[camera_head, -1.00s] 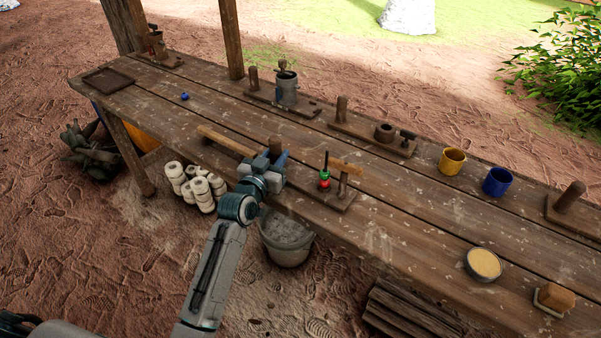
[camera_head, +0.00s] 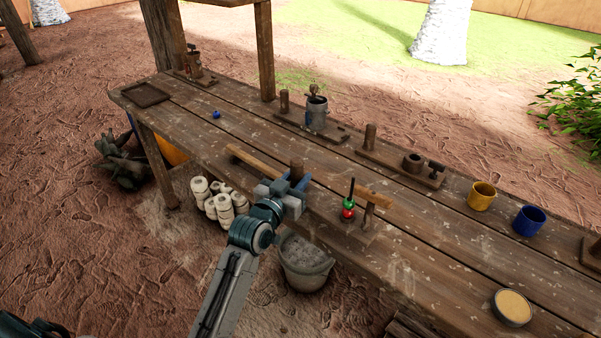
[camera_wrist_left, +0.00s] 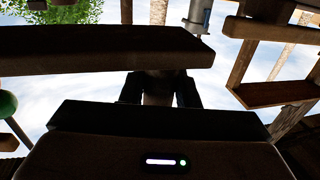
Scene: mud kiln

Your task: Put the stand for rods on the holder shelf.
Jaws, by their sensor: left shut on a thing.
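A long wooden bar (camera_head: 250,159) with a short upright post (camera_head: 297,170) appears to be the stand for rods. It shows by the table's front edge in the head view. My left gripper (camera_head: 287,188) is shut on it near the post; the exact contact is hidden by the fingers. In the left wrist view, a dark board (camera_wrist_left: 100,52) runs across in front of the gripper (camera_wrist_left: 158,92), and part of the post shows between the fingers. I cannot tell whether the bar touches the table. I cannot identify the holder shelf for certain.
A rod with red and green pieces (camera_head: 348,208) stands close to the bar's right part. Wooden stands, a grey can (camera_head: 316,113), a yellow cup (camera_head: 482,196) and a blue cup (camera_head: 528,221) line the back. A bucket (camera_head: 305,265) is below the front edge.

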